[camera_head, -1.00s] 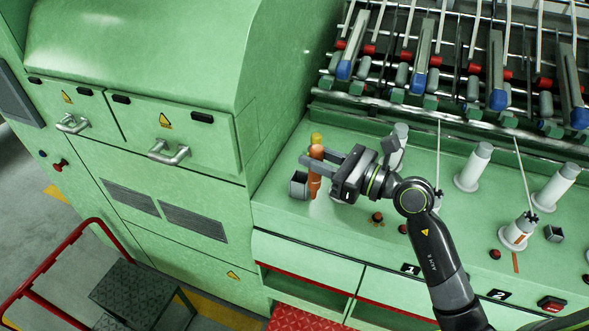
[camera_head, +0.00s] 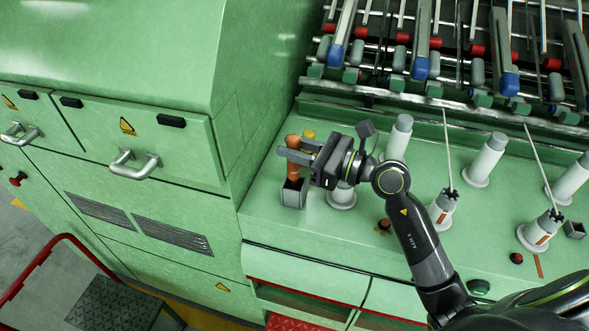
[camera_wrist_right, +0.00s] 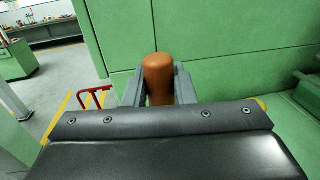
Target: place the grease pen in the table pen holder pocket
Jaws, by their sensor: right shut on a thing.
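The grease pen (camera_head: 293,171), an orange-brown stick, is upright between the fingers of my right gripper (camera_head: 294,154). The gripper is shut on it from the right. The small grey square pen holder pocket (camera_head: 292,197) stands on the green table directly below the pen. The pen's lower end meets the pocket's mouth in the head view; how deep it sits inside is hidden. In the right wrist view the pen's rounded top (camera_wrist_right: 158,68) shows between the two fingers. My left gripper is not in view.
A yellow-topped thing (camera_head: 309,136) stands just behind the pen. White spindles (camera_head: 398,138) stand to the right, one close to my gripper. A tall green cabinet (camera_head: 110,180) rises at the left. Another small grey pocket (camera_head: 575,229) is far right. Table in front of the pocket is clear.

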